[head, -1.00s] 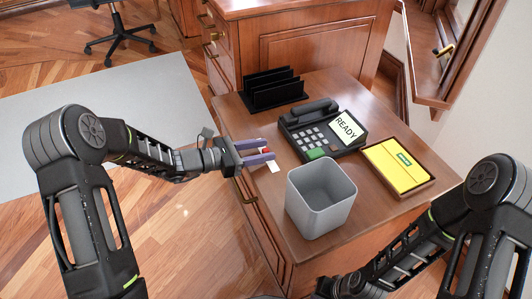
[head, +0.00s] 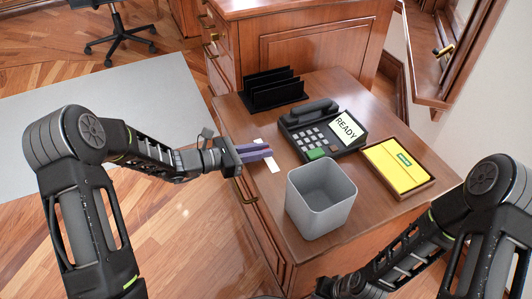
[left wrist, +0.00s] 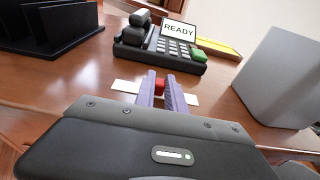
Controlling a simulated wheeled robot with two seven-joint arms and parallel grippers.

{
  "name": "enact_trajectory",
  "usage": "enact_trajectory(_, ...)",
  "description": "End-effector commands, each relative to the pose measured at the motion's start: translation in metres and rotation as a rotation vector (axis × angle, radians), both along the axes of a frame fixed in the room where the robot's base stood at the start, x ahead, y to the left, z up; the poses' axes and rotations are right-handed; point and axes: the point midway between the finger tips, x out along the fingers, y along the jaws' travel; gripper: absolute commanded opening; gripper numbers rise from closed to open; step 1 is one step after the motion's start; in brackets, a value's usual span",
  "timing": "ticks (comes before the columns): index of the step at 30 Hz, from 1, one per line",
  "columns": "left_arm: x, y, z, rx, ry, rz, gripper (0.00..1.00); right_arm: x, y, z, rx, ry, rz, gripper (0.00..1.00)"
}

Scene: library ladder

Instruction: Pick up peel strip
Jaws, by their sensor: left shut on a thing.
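The peel strip (head: 273,183) is a thin white strip near the left edge of the desk, with a red raised part (left wrist: 159,84) at its middle. In the left wrist view its white ends (left wrist: 125,86) show on both sides of my fingers. My left gripper (head: 268,151) has its purple fingers closed on the red part, which the fingers hide in the head view. Whether the strip touches the desk top I cannot tell.
A grey bin (head: 320,199) stands just right of the strip. Behind it are a black phone (head: 308,140) with a READY card (head: 348,128) and a black file rack (head: 273,92). A tray with a yellow pad (head: 397,165) is at the right.

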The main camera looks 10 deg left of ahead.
Motion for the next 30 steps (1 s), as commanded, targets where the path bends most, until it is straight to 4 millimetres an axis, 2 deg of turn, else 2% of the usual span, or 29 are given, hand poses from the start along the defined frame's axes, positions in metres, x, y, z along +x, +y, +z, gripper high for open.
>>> enact_trajectory(6,0.000,0.000,0.001,0.000,0.000,0.000,0.00,0.000,0.000,0.001,0.000,0.000,0.000,0.00)
enact_trajectory(10,0.000,0.000,0.010,0.000,-0.001,0.000,0.00,0.000,0.000,0.005,0.000,0.002,0.001,0.00)
enact_trajectory(22,0.000,0.000,0.083,0.000,-0.002,0.001,0.00,-0.006,0.004,0.034,0.007,0.013,0.013,0.00)
enact_trajectory(26,0.000,0.000,0.097,0.001,-0.001,0.000,0.00,-0.008,0.005,0.038,0.010,0.016,0.016,0.00)
enact_trajectory(30,0.000,0.000,0.101,0.001,-0.001,0.000,0.00,-0.009,0.006,0.038,0.011,0.017,0.018,0.00)
